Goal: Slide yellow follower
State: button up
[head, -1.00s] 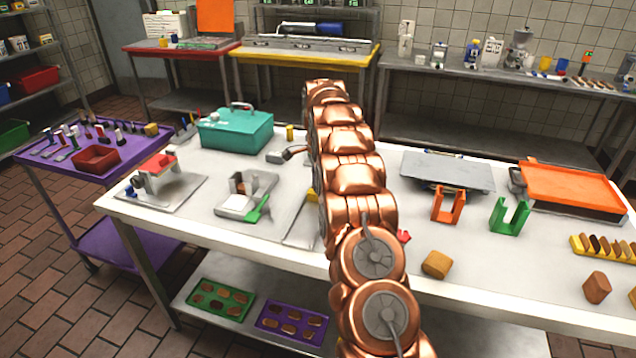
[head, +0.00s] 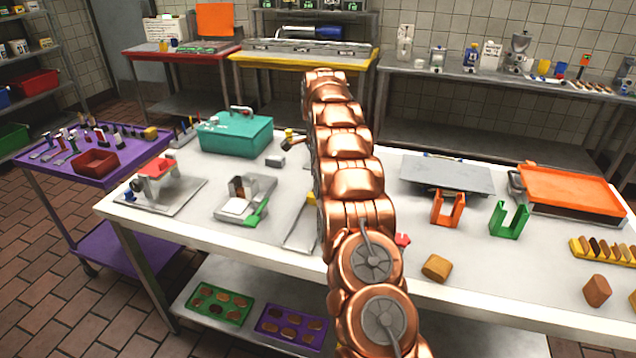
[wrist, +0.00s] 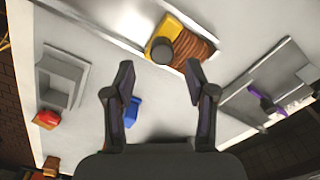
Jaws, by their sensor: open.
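In the wrist view, a yellow follower (wrist: 153,49) with a dark round knob (wrist: 162,49) sits against a row of brown slices (wrist: 194,45) along a pale metal channel. My gripper (wrist: 159,76) is open, its two dark fingers spread and empty. The follower shows beyond the fingertips, roughly centred on the gap; I cannot tell the distance in depth. In the head view my copper arm hides much of the middle of the table. A small yellow part (head: 311,198) shows at its left edge; I cannot tell if it is the same follower.
A blue piece (wrist: 131,112) lies near the left finger in the wrist view. A grey bracket (wrist: 62,78) stands left, and a grey plate with a purple piece (wrist: 262,101) right. In the head view, a teal box (head: 235,137) and orange and green holders (head: 508,222) flank my arm.

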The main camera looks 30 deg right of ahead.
jog(key=shift+r, duration=1.7)
